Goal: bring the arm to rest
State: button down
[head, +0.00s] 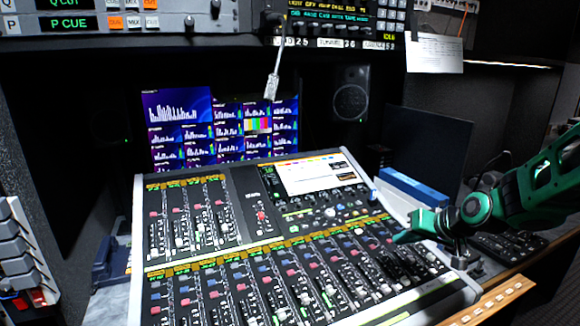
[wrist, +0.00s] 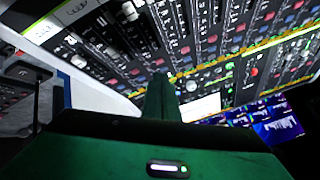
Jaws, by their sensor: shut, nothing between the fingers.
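My gripper (head: 402,237) is at the end of the green arm, at the right side of the mixing console (head: 243,183) in the head view. Its fingers point left over the console's right part. I cannot tell whether they touch the console. In the wrist view the green fingers (wrist: 162,98) are together with nothing between them. The console, with its faders and knobs, fills the upper part of the wrist view.
Monitors (head: 222,128) with bar graphs stand behind the console. A speaker (head: 350,100) and a dark screen (head: 425,150) are at the back. A blue binder (head: 412,187) lies beside the arm.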

jog(key=s+d+m+g+h, duration=0.1)
jog(key=s+d+g, duration=0.3)
jog(key=s, duration=1.3)
jog(key=s+d+r+m+g+h, duration=0.1)
jog(key=s+d, duration=0.5)
jog(key=s, duration=1.2)
jog(key=m+g+h, duration=0.1)
jog(key=m+g, duration=0.1)
jog(key=g, duration=0.1)
jog(key=shift+s+d+r+m, duration=0.25)
jog(key=shift+r+m, duration=0.05)
jog(key=shift+w+f+h, duration=0.25)
jog(key=shift+w+h, duration=0.05)
jog(key=shift+w, duration=0.4)
jog(key=shift+s, duration=0.1)
